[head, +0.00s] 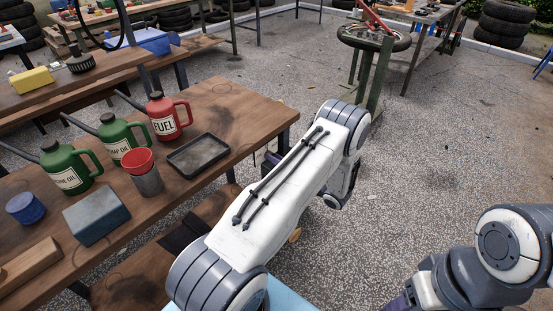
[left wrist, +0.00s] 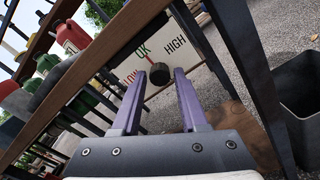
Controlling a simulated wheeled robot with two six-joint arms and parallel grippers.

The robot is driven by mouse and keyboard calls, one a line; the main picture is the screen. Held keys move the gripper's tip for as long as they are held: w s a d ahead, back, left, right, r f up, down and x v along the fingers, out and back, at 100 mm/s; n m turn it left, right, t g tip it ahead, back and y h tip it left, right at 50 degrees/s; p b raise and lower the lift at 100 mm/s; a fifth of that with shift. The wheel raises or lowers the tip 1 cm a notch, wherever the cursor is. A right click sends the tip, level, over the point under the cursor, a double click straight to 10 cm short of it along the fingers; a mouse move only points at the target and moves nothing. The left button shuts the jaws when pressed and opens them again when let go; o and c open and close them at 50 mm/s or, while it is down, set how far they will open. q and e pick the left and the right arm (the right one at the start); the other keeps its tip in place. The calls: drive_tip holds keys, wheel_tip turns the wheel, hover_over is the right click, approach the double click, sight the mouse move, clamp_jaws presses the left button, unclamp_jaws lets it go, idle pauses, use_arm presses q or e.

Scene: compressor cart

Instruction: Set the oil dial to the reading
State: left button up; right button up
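The oil dial (left wrist: 197,62) is a pale plate in the left wrist view, marked LOW in red, OK in green and HIGH in dark letters. A dark round knob (left wrist: 160,74) stands at its middle. A short red mark above the knob points up toward OK, slightly to its left. My left gripper (left wrist: 160,71) is open, its two purple fingers on either side of the knob; I cannot tell whether they touch it. In the head view my left arm mostly hides the left gripper (head: 270,158) and the dial is not seen.
A dark bench leg (left wrist: 245,60) stands right of the gripper. Open floor lies right.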

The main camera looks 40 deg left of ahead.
use_arm(q)
drive_tip(key=shift+o, duration=0.5)
drive_tip(key=d, duration=1)
drive_tip(key=shift+s+d, duration=0.25)
drive_tip(key=shift+s, duration=0.15)
